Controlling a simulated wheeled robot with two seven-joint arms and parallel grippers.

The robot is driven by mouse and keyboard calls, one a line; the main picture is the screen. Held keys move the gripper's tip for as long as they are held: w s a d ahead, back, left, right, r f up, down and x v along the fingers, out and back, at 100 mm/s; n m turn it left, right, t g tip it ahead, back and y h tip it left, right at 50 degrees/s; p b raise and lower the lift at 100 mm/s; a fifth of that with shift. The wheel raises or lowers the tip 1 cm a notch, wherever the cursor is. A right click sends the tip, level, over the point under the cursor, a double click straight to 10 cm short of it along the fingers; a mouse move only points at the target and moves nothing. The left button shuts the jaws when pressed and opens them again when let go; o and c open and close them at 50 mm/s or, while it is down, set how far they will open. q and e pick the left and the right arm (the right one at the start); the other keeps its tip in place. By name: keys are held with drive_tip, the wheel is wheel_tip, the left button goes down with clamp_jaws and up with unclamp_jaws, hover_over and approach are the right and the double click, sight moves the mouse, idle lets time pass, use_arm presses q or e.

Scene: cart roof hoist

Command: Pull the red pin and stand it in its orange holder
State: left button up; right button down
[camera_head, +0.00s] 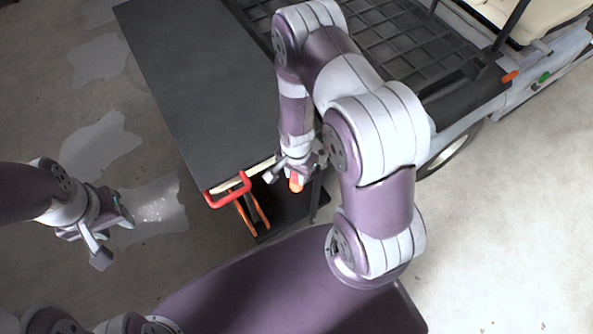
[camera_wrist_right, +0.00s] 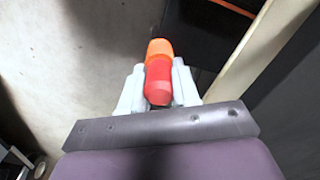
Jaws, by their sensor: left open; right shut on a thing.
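The red pin (camera_wrist_right: 158,82) is between the fingers of my right gripper (camera_wrist_right: 157,92), which is shut on it. An orange piece (camera_wrist_right: 160,48) lies directly beyond the pin's far end in the right wrist view. I cannot tell whether the pin is inside this piece, touching it or only in line with it. In the head view my right gripper (camera_head: 298,168) is at the front edge of the dark table, with the orange piece (camera_head: 296,187) just below it. My left gripper (camera_head: 112,237) is open and empty over the floor at left.
A dark tabletop (camera_head: 195,85) fills the middle left. A red U-shaped handle (camera_head: 228,190) sticks out from its front edge, with orange bars (camera_head: 255,212) below. A cart with a black grid bed (camera_head: 405,50) stands behind my right arm. The floor at far left is clear.

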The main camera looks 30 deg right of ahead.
drive_tip(key=c, duration=0.7)
unclamp_jaws()
drive_tip(key=shift+c, duration=0.2)
wheel_tip(320, 180, up, 13)
drive_tip(key=p, duration=0.2)
drive_tip(key=shift+f, duration=0.15)
